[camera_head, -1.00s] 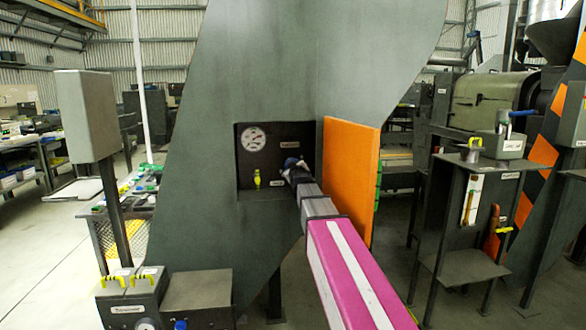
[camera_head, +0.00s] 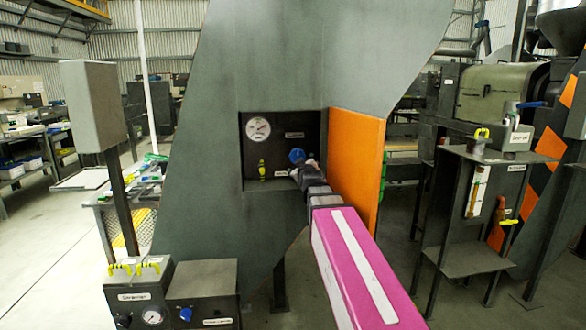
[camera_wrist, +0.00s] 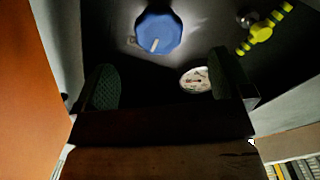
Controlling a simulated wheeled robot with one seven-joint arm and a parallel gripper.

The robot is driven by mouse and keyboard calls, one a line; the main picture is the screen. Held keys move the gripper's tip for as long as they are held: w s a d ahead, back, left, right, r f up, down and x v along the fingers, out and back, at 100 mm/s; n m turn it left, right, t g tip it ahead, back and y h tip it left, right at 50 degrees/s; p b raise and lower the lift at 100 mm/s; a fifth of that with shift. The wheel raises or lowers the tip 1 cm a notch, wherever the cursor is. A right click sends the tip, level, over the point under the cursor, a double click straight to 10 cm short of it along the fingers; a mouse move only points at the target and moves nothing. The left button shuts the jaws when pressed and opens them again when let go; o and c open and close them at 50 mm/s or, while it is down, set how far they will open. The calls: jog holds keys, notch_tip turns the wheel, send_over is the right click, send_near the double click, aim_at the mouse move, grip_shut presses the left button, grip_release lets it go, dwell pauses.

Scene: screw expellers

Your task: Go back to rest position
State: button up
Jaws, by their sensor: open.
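My gripper (camera_head: 304,172) is at the mouth of a dark recess (camera_head: 284,132) in a large grey machine. In the wrist view my gripper (camera_wrist: 164,80) has its two dark pads wide apart, with nothing held between them. A blue knob (camera_head: 297,156) is on the recess's back wall, just above my gripper. In the wrist view the blue knob (camera_wrist: 158,32) lies beyond the fingers, apart from them.
A round gauge (camera_head: 257,129) and a yellow valve (camera_head: 262,169) are in the recess, left of my gripper. An orange door (camera_head: 356,165) stands open close to my arm's right. Grey boxes with yellow handles (camera_head: 139,290) stand lower left.

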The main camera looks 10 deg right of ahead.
jog(key=s+f+m+g, duration=0.2)
jog(key=s+f+g, duration=0.3)
jog(key=f, duration=0.8)
jog(key=s+f+m+g, duration=0.1)
jog(key=s+f+g, duration=0.35)
jog(key=f, duration=0.85)
jog(key=s+f+m+g, duration=0.3)
jog(key=s+f+g, duration=0.5)
jog(key=s+f, duration=0.6)
jog(key=s, duration=0.3)
jog(key=shift+a+f+m, duration=0.15)
jog(key=shift+m, duration=0.15)
jog(key=shift+s, duration=0.1)
